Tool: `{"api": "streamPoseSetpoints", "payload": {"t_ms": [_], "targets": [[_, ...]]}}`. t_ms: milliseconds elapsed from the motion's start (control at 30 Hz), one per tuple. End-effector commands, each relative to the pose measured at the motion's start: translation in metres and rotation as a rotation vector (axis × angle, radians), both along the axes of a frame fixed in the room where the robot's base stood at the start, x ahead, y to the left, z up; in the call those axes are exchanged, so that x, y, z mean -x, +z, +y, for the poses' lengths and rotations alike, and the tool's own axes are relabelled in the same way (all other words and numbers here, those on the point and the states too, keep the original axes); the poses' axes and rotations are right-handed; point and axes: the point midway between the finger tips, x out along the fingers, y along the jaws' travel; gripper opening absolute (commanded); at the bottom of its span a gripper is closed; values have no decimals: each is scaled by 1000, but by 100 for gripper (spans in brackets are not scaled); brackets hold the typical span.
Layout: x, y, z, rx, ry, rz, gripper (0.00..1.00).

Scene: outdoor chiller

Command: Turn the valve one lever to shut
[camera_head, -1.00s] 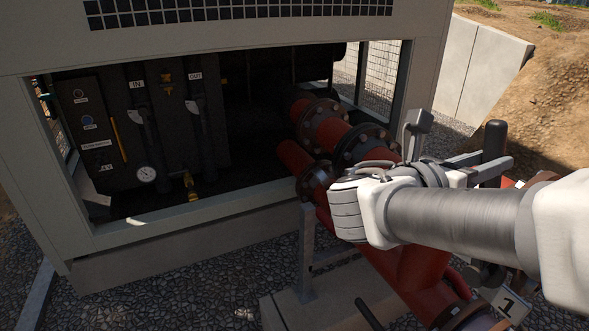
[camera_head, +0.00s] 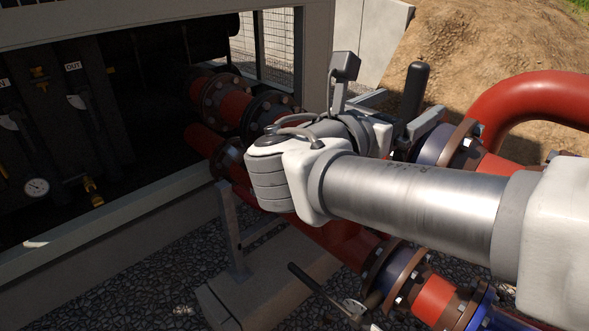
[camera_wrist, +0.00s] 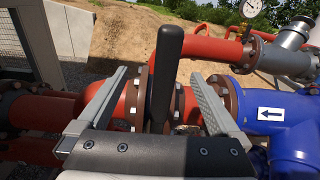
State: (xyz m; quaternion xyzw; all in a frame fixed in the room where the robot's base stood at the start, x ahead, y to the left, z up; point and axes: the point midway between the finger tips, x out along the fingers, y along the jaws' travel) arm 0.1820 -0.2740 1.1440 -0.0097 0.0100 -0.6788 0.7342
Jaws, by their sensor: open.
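A black upright lever handle (camera_wrist: 165,75) stands between the two fingers of my gripper (camera_wrist: 158,73) in the wrist view. The fingers are open, one on each side, with visible gaps to the handle. In the head view the handle (camera_head: 415,92) rises beyond my wrist, between the fingertips (camera_head: 417,102). Its lower end is hidden by the gripper body in the wrist view. A second black lever (camera_head: 318,288) lies low over the lower pipe in the head view. No number tag is readable now, so I cannot tell the levers' numbers from the current views.
Red flanged pipes (camera_head: 432,298) run below and beside my arm. A large red bend (camera_head: 515,100) is at the right. A blue pipe body (camera_wrist: 275,85) with a white arrow plate is right of the gripper. The chiller's dark opening (camera_head: 140,130) is at left.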

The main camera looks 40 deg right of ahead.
Motion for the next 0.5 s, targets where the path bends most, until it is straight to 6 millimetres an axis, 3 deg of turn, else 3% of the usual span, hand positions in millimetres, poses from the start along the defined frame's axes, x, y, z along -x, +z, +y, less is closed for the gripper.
{"api": "streamPoseSetpoints", "payload": {"t_ms": [167,500], "targets": [[0,0,2,1,0,-1,100],[3,0,41,2,1,0,100]]}}
